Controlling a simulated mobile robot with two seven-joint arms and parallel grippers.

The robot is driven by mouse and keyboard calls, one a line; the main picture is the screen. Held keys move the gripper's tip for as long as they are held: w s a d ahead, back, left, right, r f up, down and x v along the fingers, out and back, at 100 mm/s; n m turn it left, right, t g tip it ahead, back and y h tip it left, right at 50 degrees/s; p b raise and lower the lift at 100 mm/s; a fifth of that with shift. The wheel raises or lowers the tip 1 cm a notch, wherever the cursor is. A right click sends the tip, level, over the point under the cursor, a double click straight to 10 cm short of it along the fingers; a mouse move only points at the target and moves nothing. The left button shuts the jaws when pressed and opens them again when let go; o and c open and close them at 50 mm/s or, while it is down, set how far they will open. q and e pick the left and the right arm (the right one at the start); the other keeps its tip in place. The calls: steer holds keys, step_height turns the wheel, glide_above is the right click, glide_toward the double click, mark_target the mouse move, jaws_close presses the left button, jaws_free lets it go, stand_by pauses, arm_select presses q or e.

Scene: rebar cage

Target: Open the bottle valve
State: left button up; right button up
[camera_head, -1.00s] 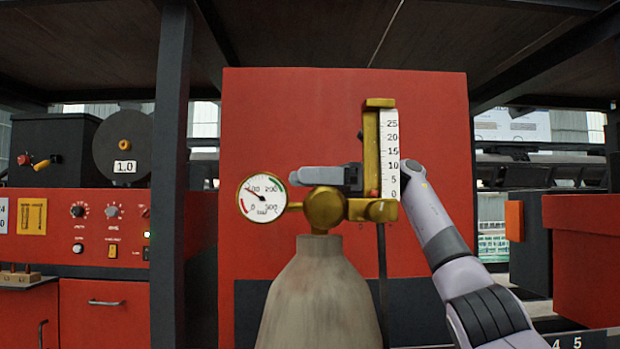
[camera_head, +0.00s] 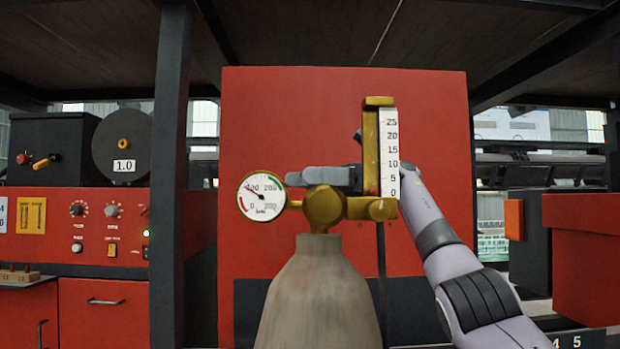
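The gas bottle (camera_head: 318,300) stands upright in the middle of the head view. A brass valve body (camera_head: 323,208) sits on its neck, with a round pressure gauge (camera_head: 261,198) on the left and a brass flow meter with a white scale (camera_head: 390,150) on the right. My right arm comes in from the lower right and passes behind the flow meter. My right gripper (camera_head: 312,175) points left, its grey fingers just above the valve body. No separate valve handle can be made out there. Whether the fingers grip anything is unclear. My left gripper is not in view.
A red panel (camera_head: 270,110) stands behind the bottle. A dark post (camera_head: 170,180) rises on the left, beside a red control console (camera_head: 120,240). A red box (camera_head: 590,255) stands at the right. The space left of the gauge, before the post, is clear.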

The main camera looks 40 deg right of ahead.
steer(key=shift+w+d+m+t+h, duration=0.1)
steer(key=shift+m+t+h, duration=0.4)
steer(key=shift+m+t, duration=0.45)
